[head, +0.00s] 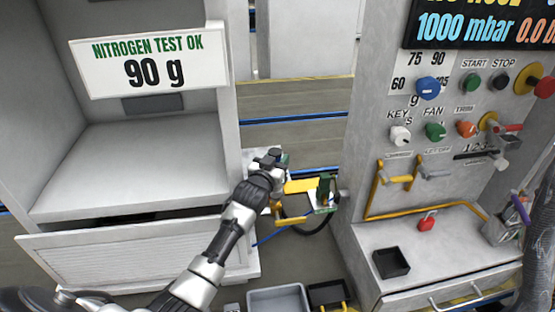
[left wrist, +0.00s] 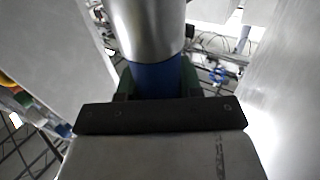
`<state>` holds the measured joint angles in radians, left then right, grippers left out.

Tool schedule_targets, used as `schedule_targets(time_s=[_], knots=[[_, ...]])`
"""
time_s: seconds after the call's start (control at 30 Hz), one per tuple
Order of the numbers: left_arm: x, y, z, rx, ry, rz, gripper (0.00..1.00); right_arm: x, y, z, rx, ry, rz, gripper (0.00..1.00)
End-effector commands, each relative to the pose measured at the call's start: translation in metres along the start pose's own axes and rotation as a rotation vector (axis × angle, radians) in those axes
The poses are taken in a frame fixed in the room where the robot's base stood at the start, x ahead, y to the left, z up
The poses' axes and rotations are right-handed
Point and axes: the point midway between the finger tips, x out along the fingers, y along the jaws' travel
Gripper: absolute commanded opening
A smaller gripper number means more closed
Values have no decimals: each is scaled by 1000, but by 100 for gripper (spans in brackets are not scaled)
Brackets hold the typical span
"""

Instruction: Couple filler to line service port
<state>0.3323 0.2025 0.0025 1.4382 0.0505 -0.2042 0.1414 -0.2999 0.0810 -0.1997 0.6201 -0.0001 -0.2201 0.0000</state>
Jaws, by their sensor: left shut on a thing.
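My left arm reaches up from the bottom of the head view into the gap between the white cabinet and the control panel. My left gripper (head: 270,158) is at its end, beside a yellow bracket (head: 300,186) with a green upright part (head: 324,190). In the left wrist view the gripper (left wrist: 155,82) is shut on a silver cylinder with a blue band (left wrist: 150,30), which looks like the filler. Green finger pads show on both sides of the band. The cylinder's far end is out of view. I cannot make out the service port for certain. My right gripper is not in view.
The white cabinet (head: 130,168) with a "90 g" sign (head: 142,66) stands left. The control panel (head: 375,140) with knobs stands close on the right. A black hose (head: 322,222) loops below the bracket. A grey bin (head: 278,298) and a black tray (head: 391,262) are lower down.

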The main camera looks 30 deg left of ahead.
Motion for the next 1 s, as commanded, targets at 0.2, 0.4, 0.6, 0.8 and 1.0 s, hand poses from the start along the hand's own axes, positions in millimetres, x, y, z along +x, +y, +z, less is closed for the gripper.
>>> schedule_targets(time_s=[0.2,0.4,0.6,0.8,1.0], knots=[[0,0,6,0,2,0,2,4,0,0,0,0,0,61],[0,0,7,0,2,0,49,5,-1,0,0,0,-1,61],[0,0,7,0,1,0,65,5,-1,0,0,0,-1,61],[0,0,7,0,-2,0,65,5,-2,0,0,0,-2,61],[0,0,-16,1,4,0,65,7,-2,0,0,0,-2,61]])
